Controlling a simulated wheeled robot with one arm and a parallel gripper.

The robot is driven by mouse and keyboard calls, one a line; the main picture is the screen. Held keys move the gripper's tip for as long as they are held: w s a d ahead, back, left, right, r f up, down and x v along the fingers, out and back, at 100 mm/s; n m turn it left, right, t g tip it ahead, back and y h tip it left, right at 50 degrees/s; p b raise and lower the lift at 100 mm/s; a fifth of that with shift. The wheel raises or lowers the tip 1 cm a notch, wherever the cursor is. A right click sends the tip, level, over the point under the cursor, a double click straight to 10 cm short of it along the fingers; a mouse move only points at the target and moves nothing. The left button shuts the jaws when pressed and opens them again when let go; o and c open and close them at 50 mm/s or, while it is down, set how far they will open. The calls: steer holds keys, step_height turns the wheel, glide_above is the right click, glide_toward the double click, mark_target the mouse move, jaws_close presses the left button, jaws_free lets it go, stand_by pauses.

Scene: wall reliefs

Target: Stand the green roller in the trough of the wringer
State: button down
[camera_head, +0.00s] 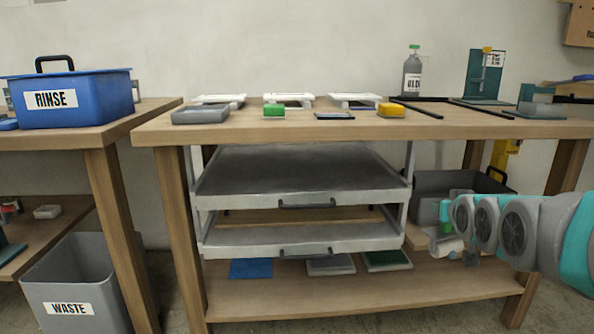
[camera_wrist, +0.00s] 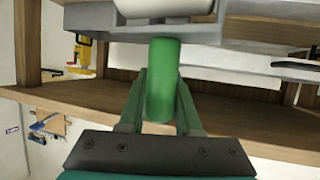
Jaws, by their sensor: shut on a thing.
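My gripper (camera_wrist: 161,84) is shut on the green roller (camera_wrist: 164,62), with one finger on each side of it in the wrist view. In the head view the green roller (camera_head: 445,211) shows small and upright-looking at the end of my arm, in front of the grey bin. A grey body with a white cylinder (camera_wrist: 165,6), which looks like the wringer, is at the top edge of the wrist view, cut off. The roller's far end overlaps its grey edge (camera_wrist: 205,40); I cannot tell whether they touch. A white cylinder (camera_head: 452,245) also shows beside my gripper in the head view.
A grey bin (camera_head: 428,196) stands on the lower shelf (camera_head: 350,296) behind my gripper. A grey two-tray rack (camera_head: 300,238) hangs left of it. The bench top (camera_head: 300,125) carries trays, sponges and a bottle (camera_head: 412,75). A blue RINSE tub (camera_head: 95,95) and WASTE bin (camera_head: 75,285) are far left.

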steer(key=w+a+f, duration=0.3)
steer(key=a+f, duration=0.3)
steer(key=f, duration=0.3)
steer(key=w+a+f+n+y, duration=0.1)
steer(key=w+a+f, duration=0.2)
steer(key=f, duration=0.6)
steer(key=w+a+f+n+y, duration=0.1)
steer(key=w+a+f, duration=0.2)
steer(key=a+f, duration=0.5)
steer(key=shift+w+a+f, duration=0.2)
steer(key=shift+a+f, duration=0.1)
steer(key=shift+f, duration=0.4)
step_height(320, 180, up, 8)
steer(key=p, duration=0.8)
